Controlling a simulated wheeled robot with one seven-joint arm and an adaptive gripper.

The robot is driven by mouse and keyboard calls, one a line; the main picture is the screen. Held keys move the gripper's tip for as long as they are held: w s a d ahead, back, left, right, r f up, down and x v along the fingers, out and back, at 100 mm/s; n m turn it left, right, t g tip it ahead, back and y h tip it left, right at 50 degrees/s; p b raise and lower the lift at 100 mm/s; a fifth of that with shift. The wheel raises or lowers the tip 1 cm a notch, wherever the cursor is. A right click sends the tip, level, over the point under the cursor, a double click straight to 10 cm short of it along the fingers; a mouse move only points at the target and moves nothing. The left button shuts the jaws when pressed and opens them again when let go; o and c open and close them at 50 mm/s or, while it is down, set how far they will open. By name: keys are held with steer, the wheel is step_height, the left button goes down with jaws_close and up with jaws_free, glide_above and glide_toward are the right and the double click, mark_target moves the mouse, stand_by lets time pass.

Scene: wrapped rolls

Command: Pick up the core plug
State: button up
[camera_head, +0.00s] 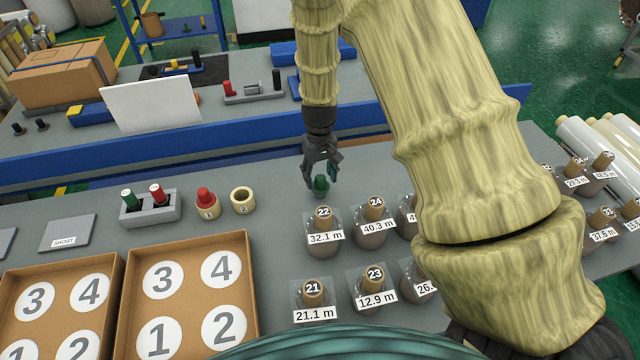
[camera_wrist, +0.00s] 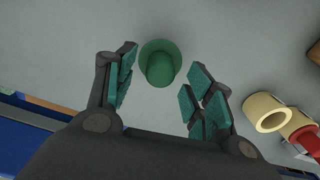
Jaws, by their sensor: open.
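A green core plug (camera_head: 320,185) stands on the grey table just below my gripper (camera_head: 321,165) in the head view. It also shows in the wrist view (camera_wrist: 160,65), seen from above as a round flange with a narrower knob. My gripper (camera_wrist: 160,95) is open, with a finger on each side of the plug's near side. The plug lies a little beyond the fingertips in the picture, and I see no finger touching it. A green plug (camera_head: 129,197) and a red plug (camera_head: 157,192) stand in a grey holder at left.
A roll core with a red plug (camera_head: 207,204) and an open core (camera_head: 242,200) stand left of my gripper. Wrapped rolls (camera_head: 323,238) with length labels stand in front. Numbered trays (camera_head: 248,290) lie at the lower left. A blue rail (camera_head: 200,146) runs behind.

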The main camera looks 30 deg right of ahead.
steer(key=shift+s+f, duration=0.25)
steer(key=shift+f, duration=0.6)
steer(key=shift+w+f, duration=0.15)
steer(key=shift+f, duration=0.05)
steer(key=shift+c, duration=0.2)
steer(key=c, duration=1)
steer(key=shift+r, duration=0.1)
